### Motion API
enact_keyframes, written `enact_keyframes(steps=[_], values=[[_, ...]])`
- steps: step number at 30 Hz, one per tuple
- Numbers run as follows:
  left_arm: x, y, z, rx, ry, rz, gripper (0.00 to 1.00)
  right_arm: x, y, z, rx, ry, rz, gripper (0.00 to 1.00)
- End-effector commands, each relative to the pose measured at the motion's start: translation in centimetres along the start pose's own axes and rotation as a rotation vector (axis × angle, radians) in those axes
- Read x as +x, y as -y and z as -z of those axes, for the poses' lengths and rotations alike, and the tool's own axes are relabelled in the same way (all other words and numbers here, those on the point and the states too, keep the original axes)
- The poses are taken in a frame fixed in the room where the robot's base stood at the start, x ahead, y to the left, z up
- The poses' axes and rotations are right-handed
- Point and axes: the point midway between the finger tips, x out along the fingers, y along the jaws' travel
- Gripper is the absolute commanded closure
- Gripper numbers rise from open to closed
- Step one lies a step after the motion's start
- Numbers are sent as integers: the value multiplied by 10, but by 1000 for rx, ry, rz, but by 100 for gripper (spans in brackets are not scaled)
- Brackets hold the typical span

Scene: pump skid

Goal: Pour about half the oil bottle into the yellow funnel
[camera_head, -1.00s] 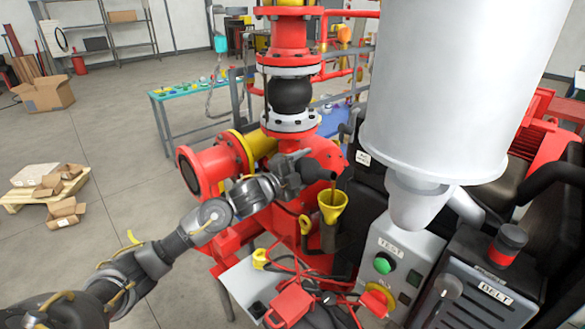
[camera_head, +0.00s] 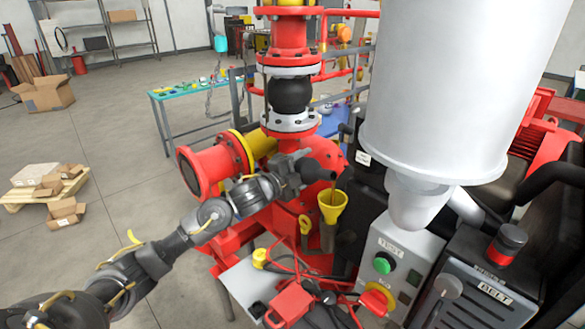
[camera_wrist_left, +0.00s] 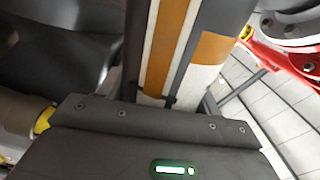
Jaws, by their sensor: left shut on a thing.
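My left gripper (camera_head: 284,170) is shut on the dark oil bottle (camera_head: 314,172). It holds the bottle tipped over, with the mouth to the right, just above the yellow funnel (camera_head: 332,207). A thin amber-brown stream shows between the mouth and the funnel's cup. The bottle and funnel look apart. In the left wrist view the bottle (camera_wrist_left: 205,50) lies close against the gripper, with white and orange bands along its side. The bottle's mouth and the funnel are not clear in that view. My right gripper is not in view.
A large white cylinder (camera_head: 440,80) hangs close to the right of the funnel. Red pump pipework (camera_head: 215,168) stands behind my left arm. Open floor lies to the left.

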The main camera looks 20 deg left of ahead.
Motion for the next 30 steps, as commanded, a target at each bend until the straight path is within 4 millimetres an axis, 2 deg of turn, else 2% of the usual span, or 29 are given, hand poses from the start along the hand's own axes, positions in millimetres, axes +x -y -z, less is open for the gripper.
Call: enact_keyframes(steps=[30], values=[[0,5,1,45,-1,3,65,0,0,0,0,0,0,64]])
